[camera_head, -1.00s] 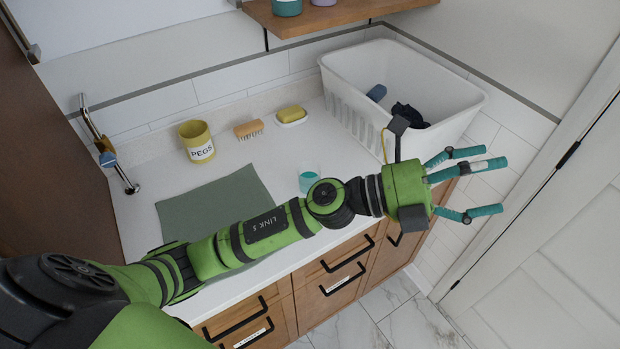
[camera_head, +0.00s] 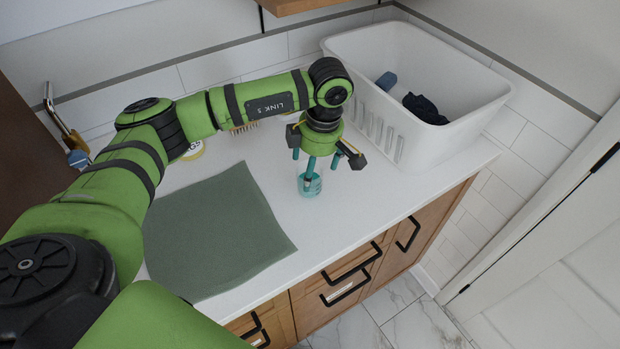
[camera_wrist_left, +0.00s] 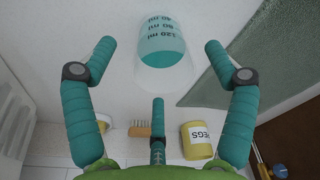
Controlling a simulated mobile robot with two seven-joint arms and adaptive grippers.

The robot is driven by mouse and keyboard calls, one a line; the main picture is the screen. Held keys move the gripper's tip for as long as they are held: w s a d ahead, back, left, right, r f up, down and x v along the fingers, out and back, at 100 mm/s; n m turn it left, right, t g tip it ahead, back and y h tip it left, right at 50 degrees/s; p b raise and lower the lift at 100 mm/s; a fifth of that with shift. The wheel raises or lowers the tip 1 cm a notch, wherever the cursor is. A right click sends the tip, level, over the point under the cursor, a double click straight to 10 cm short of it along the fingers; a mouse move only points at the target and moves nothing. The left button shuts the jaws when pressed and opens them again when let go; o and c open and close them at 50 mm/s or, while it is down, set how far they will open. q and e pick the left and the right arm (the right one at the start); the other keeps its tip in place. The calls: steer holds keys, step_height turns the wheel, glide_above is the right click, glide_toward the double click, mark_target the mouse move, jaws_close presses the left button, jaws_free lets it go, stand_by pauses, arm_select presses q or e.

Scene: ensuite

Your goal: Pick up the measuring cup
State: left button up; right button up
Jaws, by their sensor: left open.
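The measuring cup (camera_head: 310,186) is a small clear cup with teal at its bottom, standing on the white counter just right of the green mat. In the left wrist view the cup (camera_wrist_left: 160,60) shows dark ml markings and lies between the spread fingers. My left gripper (camera_head: 315,163) points down at the cup from above, open and empty. One finger overlaps the cup in the head view; I cannot tell whether it touches. In the wrist view my left gripper (camera_wrist_left: 160,52) has one finger on each side of the cup and a third below it. My right gripper is not in view.
A green mat (camera_head: 215,235) lies left of the cup. A white basket (camera_head: 440,140) with dark items stands close on the right. A yellow pegs pot (camera_wrist_left: 198,140) and a wooden brush (camera_wrist_left: 140,128) stand by the tiled wall. A tap (camera_head: 62,125) is far left.

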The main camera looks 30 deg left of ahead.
arm_select(q)
steer(key=shift+s+a+f+p, duration=0.2)
steer(key=shift+f+p, duration=0.3)
steer(key=shift+s+a+f+p, duration=0.15)
steer(key=shift+s+f+p, duration=0.05)
steer(key=shift+f+p, duration=0.25)
steer(key=shift+w+a+f, duration=0.1)
steer(key=shift+f, duration=0.55)
steer(key=shift+w+a+f, duration=0.1)
steer(key=shift+f, duration=0.7)
steer(key=shift+d, duration=0.1)
steer(key=c, duration=1.3)
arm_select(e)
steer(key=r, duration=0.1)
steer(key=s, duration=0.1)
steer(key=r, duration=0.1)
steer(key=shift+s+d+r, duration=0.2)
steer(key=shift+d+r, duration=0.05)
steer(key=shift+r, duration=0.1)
arm_select(q)
steer(key=shift+o, duration=0.2)
